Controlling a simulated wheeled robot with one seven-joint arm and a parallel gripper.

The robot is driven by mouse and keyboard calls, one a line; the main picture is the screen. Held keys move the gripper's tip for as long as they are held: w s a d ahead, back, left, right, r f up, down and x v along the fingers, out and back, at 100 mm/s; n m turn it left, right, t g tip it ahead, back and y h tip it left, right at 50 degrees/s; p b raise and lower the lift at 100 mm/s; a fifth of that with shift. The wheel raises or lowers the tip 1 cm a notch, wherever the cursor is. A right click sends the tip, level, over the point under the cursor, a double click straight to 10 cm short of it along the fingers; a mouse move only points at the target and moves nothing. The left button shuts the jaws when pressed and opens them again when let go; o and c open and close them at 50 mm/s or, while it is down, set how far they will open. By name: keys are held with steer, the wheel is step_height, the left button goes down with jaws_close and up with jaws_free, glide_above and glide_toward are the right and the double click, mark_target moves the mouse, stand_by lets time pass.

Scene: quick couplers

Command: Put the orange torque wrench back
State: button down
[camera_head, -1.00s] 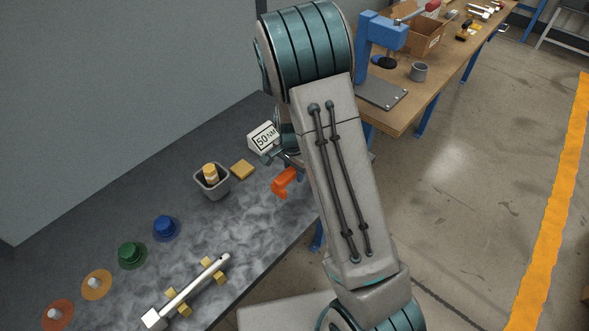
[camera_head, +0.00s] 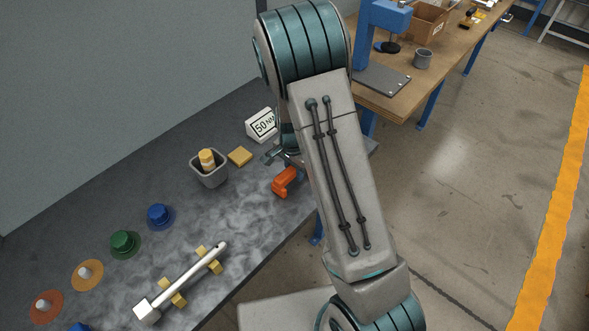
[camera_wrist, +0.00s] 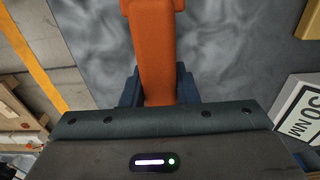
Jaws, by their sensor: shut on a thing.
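The orange torque wrench (camera_head: 284,181) shows beside my arm, over the right part of the dark bench; my arm hides part of it. In the wrist view the orange wrench (camera_wrist: 158,50) runs up from between the two dark fingers of my gripper (camera_wrist: 158,88), which is shut on it. Its far end is cut off at the top of that view. In the head view my gripper is mostly hidden behind my arm. I cannot tell whether the wrench touches the bench.
A silver bar (camera_head: 185,280) lies on yellow supports (camera_head: 172,292). The bench between is clear.

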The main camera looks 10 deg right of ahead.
steer(key=shift+f, duration=0.2)
steer(key=c, duration=1.1)
jaws_free()
steer(key=shift+o, duration=0.2)
step_height(320, 180, up, 14)
steer(key=b, duration=0.1)
steer(key=shift+s+a, duration=0.2)
steer(key=shift+a, duration=0.1)
